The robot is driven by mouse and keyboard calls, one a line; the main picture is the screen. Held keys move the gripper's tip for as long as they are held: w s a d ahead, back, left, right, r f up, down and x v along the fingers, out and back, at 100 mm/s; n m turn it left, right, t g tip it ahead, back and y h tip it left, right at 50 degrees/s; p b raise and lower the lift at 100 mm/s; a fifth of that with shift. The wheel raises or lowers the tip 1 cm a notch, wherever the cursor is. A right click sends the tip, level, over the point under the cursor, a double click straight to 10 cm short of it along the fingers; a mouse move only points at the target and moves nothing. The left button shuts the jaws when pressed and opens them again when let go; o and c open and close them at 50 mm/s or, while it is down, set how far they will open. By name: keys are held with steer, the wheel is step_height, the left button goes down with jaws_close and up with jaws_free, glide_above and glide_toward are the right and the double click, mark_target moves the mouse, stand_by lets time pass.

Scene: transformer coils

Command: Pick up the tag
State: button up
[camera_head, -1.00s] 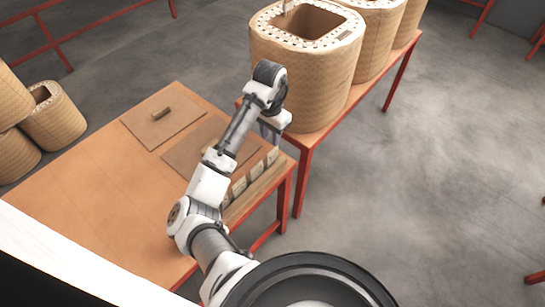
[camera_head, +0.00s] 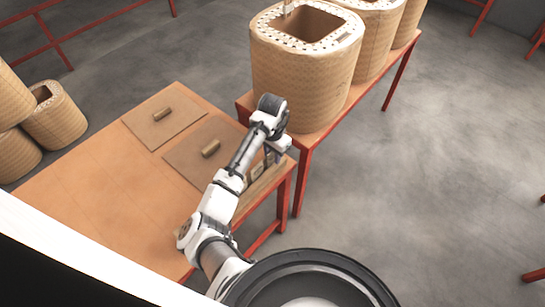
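My arm covers part of the row. My gripper (camera_head: 270,158) points down at the far end of the row, close to the tags. Its fingers are small and partly hidden by the wrist, so I cannot tell whether they are open or shut, or whether they touch a tag.
Two flat brown boards lie on the table, a far one (camera_head: 150,130) and a near one (camera_head: 190,163), each with a small brown block. Large coils, the nearest (camera_head: 305,85) just beyond my wrist, stand on a red-legged table behind. More coils (camera_head: 55,118) are stacked at left.

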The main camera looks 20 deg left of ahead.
jaws_close()
steer(key=shift+r, duration=0.1)
